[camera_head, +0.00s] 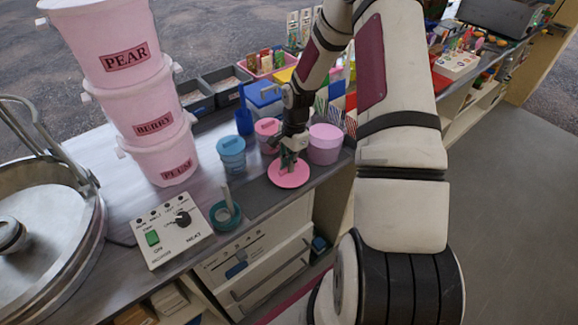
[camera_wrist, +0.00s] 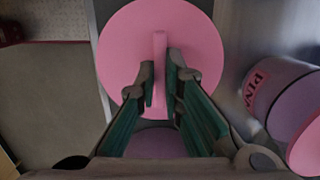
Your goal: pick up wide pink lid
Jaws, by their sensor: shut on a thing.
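The wide pink lid (camera_head: 289,174) is a flat round disc with an upright bar handle. It is at the dark mat near the counter's front edge; I cannot tell whether it touches the surface. In the wrist view the lid (camera_wrist: 118,48) fills the upper middle, and its bar handle (camera_wrist: 160,62) stands between the fingers. My gripper (camera_head: 289,160) is above the lid, its green-padded fingers closed on the handle from both sides; it also shows in the wrist view (camera_wrist: 161,88).
A pink tub (camera_head: 325,146) stands right of the lid, near the counter edge. A smaller pink tub (camera_head: 266,130) and a blue tub (camera_head: 231,155) stand to the left.

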